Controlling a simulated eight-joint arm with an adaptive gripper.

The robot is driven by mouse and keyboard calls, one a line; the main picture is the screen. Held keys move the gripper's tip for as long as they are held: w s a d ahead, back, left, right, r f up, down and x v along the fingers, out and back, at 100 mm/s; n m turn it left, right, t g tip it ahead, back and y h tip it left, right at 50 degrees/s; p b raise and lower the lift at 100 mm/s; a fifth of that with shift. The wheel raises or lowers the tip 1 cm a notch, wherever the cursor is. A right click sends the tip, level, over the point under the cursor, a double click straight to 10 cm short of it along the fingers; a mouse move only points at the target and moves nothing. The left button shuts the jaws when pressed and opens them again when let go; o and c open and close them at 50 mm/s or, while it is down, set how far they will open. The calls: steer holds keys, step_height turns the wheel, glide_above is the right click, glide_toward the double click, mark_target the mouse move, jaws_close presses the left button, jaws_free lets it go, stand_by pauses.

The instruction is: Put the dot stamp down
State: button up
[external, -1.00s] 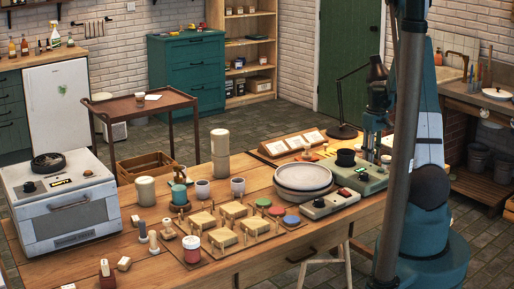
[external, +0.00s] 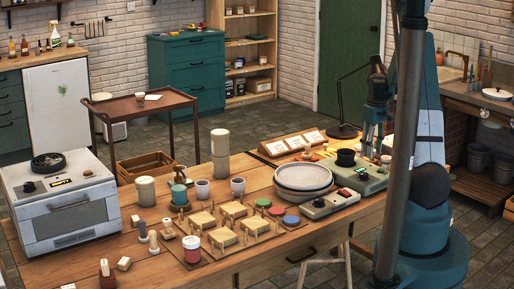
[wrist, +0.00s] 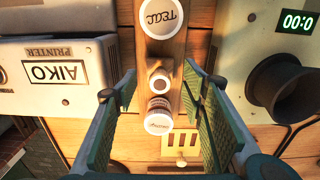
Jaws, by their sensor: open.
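My gripper (wrist: 157,92) is open and points down over the table. Between and below its fingers in the wrist view stands a small wooden piece with a white round top and a dark ring mark (wrist: 160,85); it looks like the dot stamp, apart from both fingers. In the external view my gripper (external: 371,142) is at the table's back right; the stamp cannot be made out there.
A white AIKO printer (wrist: 95,65) stands left of the fingers in the wrist view, and a pale machine with a black cup (wrist: 285,88) stands right. The external view shows stacked plates (external: 303,178), a desk lamp (external: 342,130) and several wooden stands (external: 229,210).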

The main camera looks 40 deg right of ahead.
step_height(320, 180, up, 9)
steer(key=shift+f+p, duration=0.15)
steer(key=shift+p, duration=0.45)
stand_by(0.5)
steer(key=shift+w+a+r, duration=0.1)
steer(key=shift+a+r, duration=0.25)
steer(key=shift+a, duration=0.05)
steer(key=s+a+r+t, duration=0.1)
steer(key=a+r, duration=0.5)
steer(key=a, duration=0.3)
steer(key=s+a+r+t+h, duration=0.1)
steer(key=s+a+r, duration=0.1)
steer(key=a+r, duration=0.55)
steer(key=s+a+r+t, duration=0.1)
steer(key=a+r, duration=0.3)
steer(key=a, duration=0.7)
steer(key=s+a+r+t, duration=0.1)
steer(key=s+a+t, duration=0.1)
steer(key=s+a, duration=0.6)
steer(key=s+a+t+y, duration=0.1)
steer(key=s+a+t, duration=0.1)
steer(key=s+a, duration=0.7)
steer(key=shift+a+r, duration=0.35)
steer(key=shift+a, duration=2.25)
